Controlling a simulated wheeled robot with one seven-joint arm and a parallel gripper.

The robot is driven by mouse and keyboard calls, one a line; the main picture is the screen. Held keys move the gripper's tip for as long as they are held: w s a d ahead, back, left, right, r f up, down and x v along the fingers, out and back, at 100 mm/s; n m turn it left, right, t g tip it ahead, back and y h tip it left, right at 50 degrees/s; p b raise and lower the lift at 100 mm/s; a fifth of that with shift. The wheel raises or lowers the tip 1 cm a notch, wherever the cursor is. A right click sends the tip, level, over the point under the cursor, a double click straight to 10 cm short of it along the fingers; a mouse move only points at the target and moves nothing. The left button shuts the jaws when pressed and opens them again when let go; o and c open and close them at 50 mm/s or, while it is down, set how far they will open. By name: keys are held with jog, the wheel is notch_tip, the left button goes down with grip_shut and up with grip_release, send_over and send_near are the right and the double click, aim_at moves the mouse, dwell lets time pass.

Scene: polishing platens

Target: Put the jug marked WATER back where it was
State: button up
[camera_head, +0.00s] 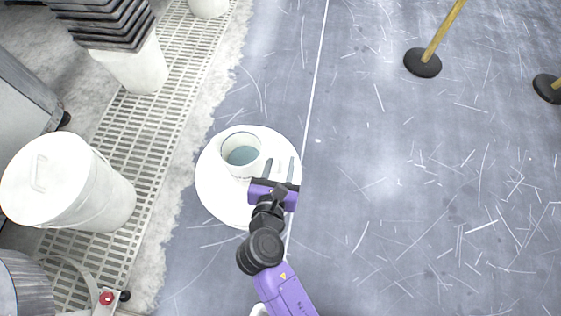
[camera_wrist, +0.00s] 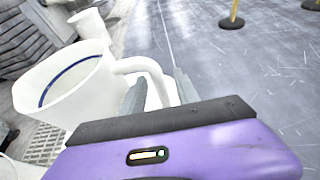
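A white jug (camera_head: 241,154) with blue-grey liquid in it stands on a round white top (camera_head: 222,202). In the wrist view the jug (camera_wrist: 68,88) is at the left, with a dark blue line inside it and its handle (camera_wrist: 150,68) pointing toward my fingers. No WATER marking can be read. My gripper (camera_head: 280,169) is just right of the jug, with its two fingers apart. In the wrist view my gripper (camera_wrist: 160,90) has part of the handle showing between its fingers. I cannot tell whether they touch it.
A lidded white bucket (camera_head: 70,185) stands on the floor grating (camera_head: 150,140) at left. A white bin (camera_head: 135,65) with stacked dark trays is behind it. Yellow posts on black bases (camera_head: 423,63) stand at upper right. The scratched grey floor (camera_head: 400,200) at right is clear.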

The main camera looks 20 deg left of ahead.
jog(key=p+v, duration=0.4)
jog(key=v, duration=0.8)
jog(key=shift+p, duration=0.3)
jog(key=s+d+f+m+g, duration=0.1)
jog(key=s+d+m, duration=0.3)
jog(key=d+m, duration=0.45)
jog(key=s+d+m+g, duration=0.1)
jog(key=s+d+m, duration=0.2)
jog(key=d+m, duration=0.55)
jog(key=s+d+r+m+t+h, duration=0.1)
jog(key=s+d+r+m+t, duration=0.1)
jog(key=d+r+m, duration=0.4)
jog(key=s+d+r+m+t+h, duration=0.2)
jog(key=s+d+r+m, duration=0.3)
jog(key=r+m, duration=0.6)
jog(key=d+m, duration=0.2)
jog(key=m, duration=0.2)
jog(key=shift+d+r+m, duration=0.2)
jog(key=shift+r+m, duration=0.1)
